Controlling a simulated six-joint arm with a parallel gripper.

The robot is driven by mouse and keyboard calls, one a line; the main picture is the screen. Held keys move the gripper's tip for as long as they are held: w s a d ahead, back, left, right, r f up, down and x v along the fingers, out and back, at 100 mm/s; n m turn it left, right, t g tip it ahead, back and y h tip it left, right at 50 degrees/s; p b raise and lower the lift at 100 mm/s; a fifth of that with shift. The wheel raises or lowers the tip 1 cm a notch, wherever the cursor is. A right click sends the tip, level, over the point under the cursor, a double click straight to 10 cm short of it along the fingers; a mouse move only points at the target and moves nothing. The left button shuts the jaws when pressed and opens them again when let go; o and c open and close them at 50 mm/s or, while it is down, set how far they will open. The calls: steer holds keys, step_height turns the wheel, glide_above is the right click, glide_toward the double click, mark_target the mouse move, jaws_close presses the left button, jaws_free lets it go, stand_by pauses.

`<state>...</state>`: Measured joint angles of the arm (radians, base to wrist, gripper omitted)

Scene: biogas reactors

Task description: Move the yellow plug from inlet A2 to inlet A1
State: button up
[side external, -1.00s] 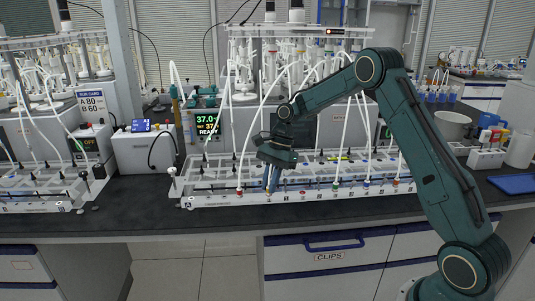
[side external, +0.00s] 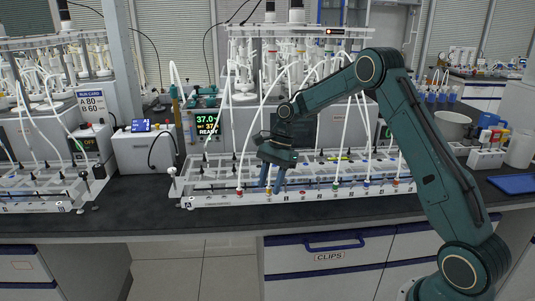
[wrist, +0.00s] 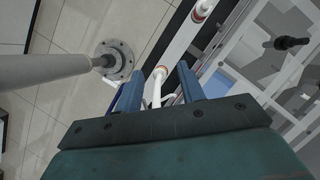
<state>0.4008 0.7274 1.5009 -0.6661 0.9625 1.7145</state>
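The yellow plug (side external: 269,190) sits upright at the front rail of the white reactor rack (side external: 225,201), right of a red plug (side external: 239,192). My gripper (side external: 273,189) is right at it, pointing down, fingers spread. In the wrist view my gripper (wrist: 160,80) is open, with a white hose and its collared plug end (wrist: 160,71) between the fingers. I cannot tell whether a finger touches it. The inlet numbers are too small to read, so I cannot tell which inlet holds the yellow plug.
Green (side external: 336,185), blue (side external: 366,183) and another red plug (side external: 396,181) stand farther right along the rail. White hoses arch above the rack, close to my arm. The dark bench front (side external: 230,219) is clear. A second rack (side external: 40,205) stands at left.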

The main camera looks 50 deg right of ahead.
steer(key=v, duration=1.1)
steer(key=shift+r, duration=0.25)
steer(key=shift+d, duration=0.2)
steer(key=shift+r, duration=0.1)
steer(key=s+a+r+n+t+h, duration=0.1)
steer(key=s+a+r+n+t, duration=0.2)
steer(key=s+a+r+n, duration=0.8)
steer(key=s+a+f+n+t+h, duration=0.1)
steer(key=s+f+n, duration=0.1)
steer(key=s, duration=0.8)
steer(key=s+a+f+n+t+h, duration=0.1)
steer(key=s+n, duration=0.4)
steer(key=s, duration=0.5)
steer(key=shift+s+a+f+t+h, duration=0.3)
steer(key=shift+s+a+f+h, duration=0.05)
steer(key=shift+f+h, duration=0.35)
